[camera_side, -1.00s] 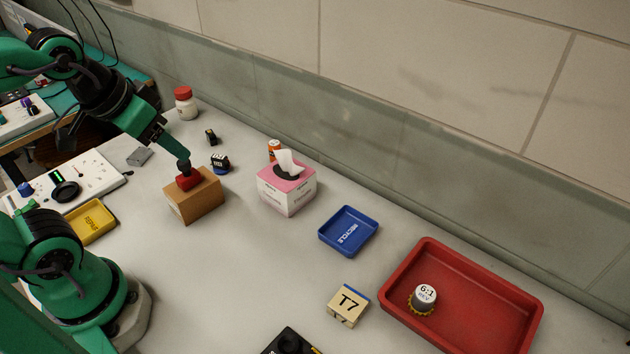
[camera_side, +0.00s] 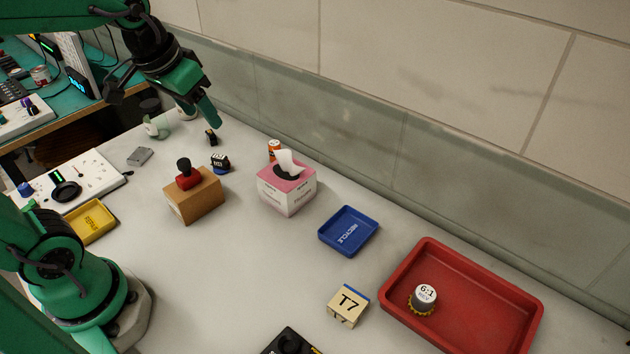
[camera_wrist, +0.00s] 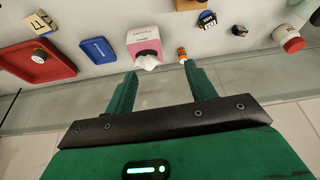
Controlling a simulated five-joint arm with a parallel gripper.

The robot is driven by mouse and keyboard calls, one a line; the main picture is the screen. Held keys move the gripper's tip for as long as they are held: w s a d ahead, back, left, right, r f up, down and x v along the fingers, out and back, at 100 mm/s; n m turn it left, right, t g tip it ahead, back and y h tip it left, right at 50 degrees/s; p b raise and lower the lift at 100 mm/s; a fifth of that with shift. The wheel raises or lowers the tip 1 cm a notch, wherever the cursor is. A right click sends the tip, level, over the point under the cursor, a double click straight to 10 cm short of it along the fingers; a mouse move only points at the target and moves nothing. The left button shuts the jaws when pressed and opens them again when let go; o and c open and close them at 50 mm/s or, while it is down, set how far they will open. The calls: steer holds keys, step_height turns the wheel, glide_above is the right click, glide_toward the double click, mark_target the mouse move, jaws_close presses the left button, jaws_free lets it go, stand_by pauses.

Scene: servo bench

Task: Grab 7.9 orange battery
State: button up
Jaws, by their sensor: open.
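The orange battery (camera_side: 274,147) stands behind the pink tissue box (camera_side: 287,193), its lower part hidden by the box and tissue in the side view. In the wrist view the battery (camera_wrist: 182,54) shows just beyond the tip of the right finger, to the right of the tissue box (camera_wrist: 143,40). My gripper (camera_side: 180,117) is open and empty, raised above the far left part of the bench in the side view, left of the battery and apart from it. Its two spread fingers (camera_wrist: 160,72) show in the wrist view. The battery's label is too small to read.
A cardboard box (camera_side: 194,203) with a red and black item on top stands left of the tissue box. Small dark blocks (camera_side: 220,162) lie behind it. A blue tray (camera_side: 348,231) and a red tray (camera_side: 510,310) are to the right. The wall runs close behind the battery.

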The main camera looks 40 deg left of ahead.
steer(key=w+a+f+g, duration=0.1)
steer(key=w+a+f, duration=0.1)
steer(key=w, duration=0.6)
steer(key=n+g, duration=0.2)
steer(key=g, duration=0.1)
glide_above(275, 143)
step_height(275, 143, down, 15)
steer(key=shift+f, duration=0.2)
steer(key=shift+w+f, duration=0.1)
steer(key=shift+f, duration=0.15)
steer(key=shift+f, duration=0.1)
steer(key=shift+f, duration=1.2)
steer(key=shift+f, duration=0.1)
steer(key=shift+a+f, duration=0.1)
steer(key=shift+f, duration=2.4)
